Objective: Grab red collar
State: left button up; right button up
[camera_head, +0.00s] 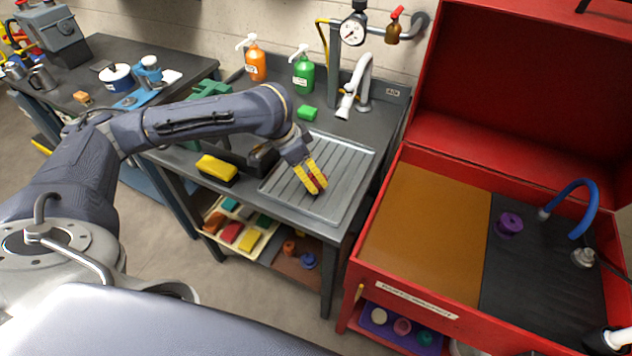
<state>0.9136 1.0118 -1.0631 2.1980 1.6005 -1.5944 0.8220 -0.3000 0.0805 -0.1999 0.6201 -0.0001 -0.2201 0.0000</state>
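My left gripper (313,181) has yellow fingers and points down over the ribbed grey drain tray (345,160) on the middle bench.
A yellow-topped block (217,168) lies left of the tray. A white faucet (356,88), an orange bottle (255,62) and a green bottle (303,72) stand behind. A red cabinet (374,205) with raised lid stands right, holding a purple part (509,223).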

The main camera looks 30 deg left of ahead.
aim_at(315, 179)
pick_arm(q)
jog(key=shift+x, duration=2.35)
jog(key=shift+s+f, duration=0.1)
jog(key=shift+s, duration=0.1)
jog(key=c, duration=1.7)
jog(key=shift+o, duration=0.2)
